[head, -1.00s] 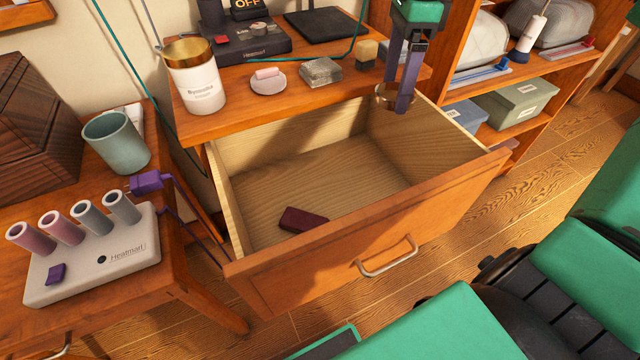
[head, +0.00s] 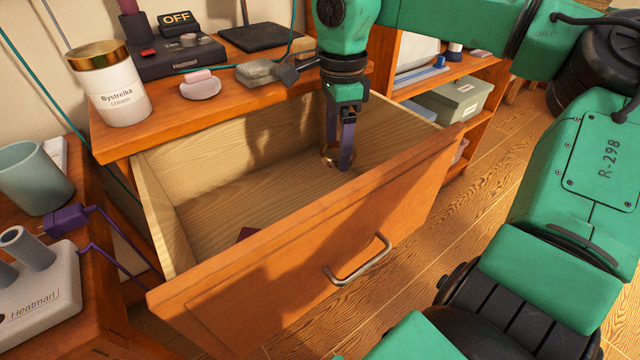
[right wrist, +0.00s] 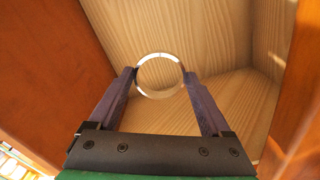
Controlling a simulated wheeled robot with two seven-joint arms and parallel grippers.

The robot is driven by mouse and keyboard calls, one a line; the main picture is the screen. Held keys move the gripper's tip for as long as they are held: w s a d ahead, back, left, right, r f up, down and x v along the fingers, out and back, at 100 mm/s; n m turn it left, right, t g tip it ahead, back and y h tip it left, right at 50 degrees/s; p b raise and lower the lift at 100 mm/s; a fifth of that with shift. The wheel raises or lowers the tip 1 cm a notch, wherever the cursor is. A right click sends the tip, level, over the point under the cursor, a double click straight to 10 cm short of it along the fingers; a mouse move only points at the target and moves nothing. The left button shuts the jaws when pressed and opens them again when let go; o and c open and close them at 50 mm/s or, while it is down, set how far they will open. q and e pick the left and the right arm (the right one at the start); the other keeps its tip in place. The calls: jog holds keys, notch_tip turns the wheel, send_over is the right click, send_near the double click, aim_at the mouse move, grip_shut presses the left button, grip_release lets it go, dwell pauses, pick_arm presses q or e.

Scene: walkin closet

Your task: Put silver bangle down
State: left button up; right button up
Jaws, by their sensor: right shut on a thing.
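The silver bangle (head: 328,157) is a thin shiny ring, held between the fingertips of my right gripper (head: 340,160). In the right wrist view the bangle (right wrist: 160,54) shows as a bright ring at the tips of my right gripper (right wrist: 159,78). The gripper points down inside the open wooden drawer (head: 330,240), toward its right part. Whether the bangle touches the drawer's floor (head: 262,190) I cannot tell. My left gripper is not in view.
A dark red thing (head: 246,234) lies in the drawer, mostly hidden by the front panel. On the tabletop behind stand a white jar with a gold lid (head: 109,85), a pink soap on a dish (head: 200,88) and a grey box (head: 257,73). A curler stand (head: 38,285) is at the left.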

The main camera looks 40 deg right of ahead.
notch_tip(320, 180, down, 14)
jog(key=shift+r+b, duration=0.1)
jog(key=shift+b, duration=1.15)
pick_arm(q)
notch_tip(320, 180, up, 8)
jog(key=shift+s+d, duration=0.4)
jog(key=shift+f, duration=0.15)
pick_arm(e)
jog(key=o, duration=1.3)
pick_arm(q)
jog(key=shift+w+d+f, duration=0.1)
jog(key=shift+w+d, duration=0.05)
pick_arm(e)
jog(key=shift+r, duration=0.1)
pick_arm(q)
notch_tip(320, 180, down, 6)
jog(key=p, duration=0.2)
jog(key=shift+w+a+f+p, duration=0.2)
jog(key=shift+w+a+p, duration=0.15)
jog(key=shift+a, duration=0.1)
pick_arm(e)
jog(key=shift+r, duration=6)
